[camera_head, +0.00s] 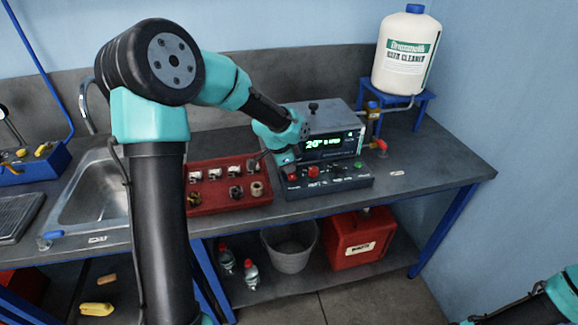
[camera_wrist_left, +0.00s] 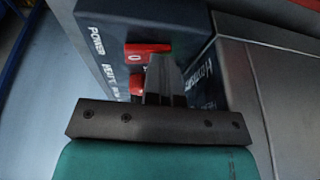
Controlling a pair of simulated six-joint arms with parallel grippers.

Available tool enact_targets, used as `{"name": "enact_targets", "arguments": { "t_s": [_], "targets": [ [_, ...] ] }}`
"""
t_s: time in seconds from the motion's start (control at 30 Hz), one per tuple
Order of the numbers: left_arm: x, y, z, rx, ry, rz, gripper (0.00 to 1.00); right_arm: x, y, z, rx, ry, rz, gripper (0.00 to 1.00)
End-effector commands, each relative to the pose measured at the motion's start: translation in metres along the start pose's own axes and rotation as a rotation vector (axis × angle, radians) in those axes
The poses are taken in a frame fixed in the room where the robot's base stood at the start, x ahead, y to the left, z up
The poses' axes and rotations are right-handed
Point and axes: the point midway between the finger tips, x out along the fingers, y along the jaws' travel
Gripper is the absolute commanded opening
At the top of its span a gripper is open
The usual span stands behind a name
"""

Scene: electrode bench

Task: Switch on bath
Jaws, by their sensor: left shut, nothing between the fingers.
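The bath (camera_head: 335,125) is a grey metal box with a lid knob, a lit green display and a dark sloped control panel (camera_head: 330,182) in front. The panel carries red and green controls. In the left wrist view the panel shows the words POWER and HEAT, with a red switch marked 0 (camera_wrist_left: 148,48) by POWER and another red control (camera_wrist_left: 136,84) by HEAT. My left gripper (camera_head: 279,158) is shut and empty at the panel's left end. Its fingertips (camera_wrist_left: 160,62) are close to the red power switch; contact is unclear. My right gripper is not visible.
A red tray (camera_head: 230,202) of small parts lies left of the bath. A red-handled valve (camera_head: 380,146) and a cleaner jug (camera_head: 405,50) on a blue stand are to its right. A sink (camera_head: 95,195) is at left. The bench's right end is mostly clear.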

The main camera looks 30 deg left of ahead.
Motion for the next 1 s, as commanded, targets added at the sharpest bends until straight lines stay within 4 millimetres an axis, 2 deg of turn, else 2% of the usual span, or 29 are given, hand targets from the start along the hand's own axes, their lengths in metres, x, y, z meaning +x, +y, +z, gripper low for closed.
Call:
{"name": "enact_targets", "arguments": {
  "t_s": [0.17,0.57,1.0],
  "targets": [
    [0.002,-0.002,0.002,0.0,-0.001,-0.003,0.0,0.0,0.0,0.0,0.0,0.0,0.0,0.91],
    [-0.002,0.014,0.001,0.0,-0.003,0.001,0.0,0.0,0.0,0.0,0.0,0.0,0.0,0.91],
    [-0.006,0.014,-0.001,0.0,0.0,-0.002,0.0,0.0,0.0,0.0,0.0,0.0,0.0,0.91]
  ]
}}
